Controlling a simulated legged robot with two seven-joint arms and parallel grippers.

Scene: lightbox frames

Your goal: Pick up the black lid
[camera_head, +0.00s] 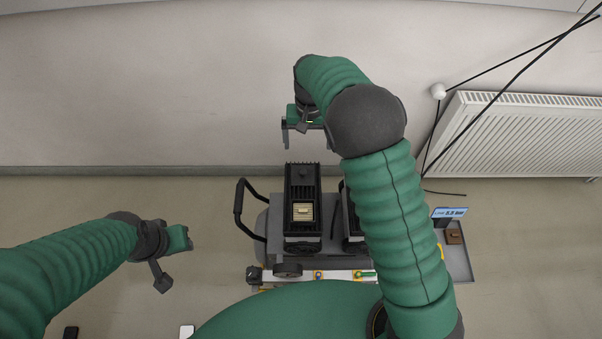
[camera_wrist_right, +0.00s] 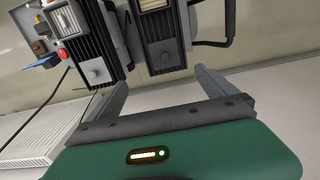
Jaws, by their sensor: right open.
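Two black ribbed housings stand side by side on a grey wheeled cart (camera_head: 262,222). The left housing (camera_head: 302,228) shows fully in the head view, and the other is mostly hidden behind my right arm. A dark plate with a small knob, seemingly the black lid (camera_head: 303,173), is at its far end. Similar knobbed plates show in the right wrist view, one near the centre (camera_wrist_right: 165,57) and one at left (camera_wrist_right: 94,74). My right gripper (camera_head: 306,137) is open and empty, beyond the left housing and apart from it. My left gripper (camera_head: 186,240) is left of the cart; its jaws are unclear.
A black cart handle (camera_head: 241,208) sticks out at left. A grey tray (camera_head: 459,264) with a brown block and a small blue display (camera_head: 449,212) are at right. A white radiator (camera_head: 525,135) and black cables are by the wall. The floor left of the cart is mostly clear.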

